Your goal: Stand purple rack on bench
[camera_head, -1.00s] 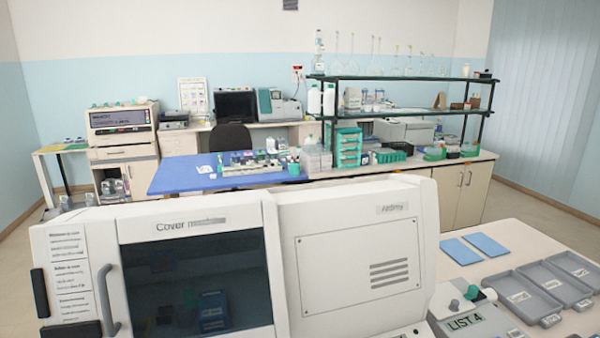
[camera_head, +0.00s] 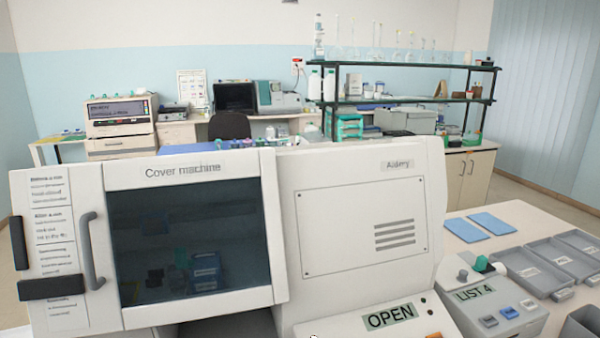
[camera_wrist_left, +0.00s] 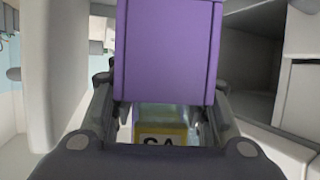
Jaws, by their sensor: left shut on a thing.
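The purple rack (camera_wrist_left: 168,50) is close up in the left wrist view. My left gripper (camera_wrist_left: 165,96) is shut on it, with one dark finger at each side. Below the rack, between the fingers, shows a yellow-edged label (camera_wrist_left: 162,134) with dark letters, partly cut off. The rack's far end is out of frame. Neither gripper nor the purple rack shows in the head view. The blue-topped bench (camera_head: 190,149) is at the back, mostly hidden behind the cover machine.
The white cover machine (camera_head: 225,172), with a dark window and a side handle, fills the foreground. At right, a table (camera_head: 458,245) bears blue mats, grey trays (camera_head: 535,270) and a LIST 4 device (camera_head: 490,305). A black shelf (camera_head: 400,100) with glassware stands behind.

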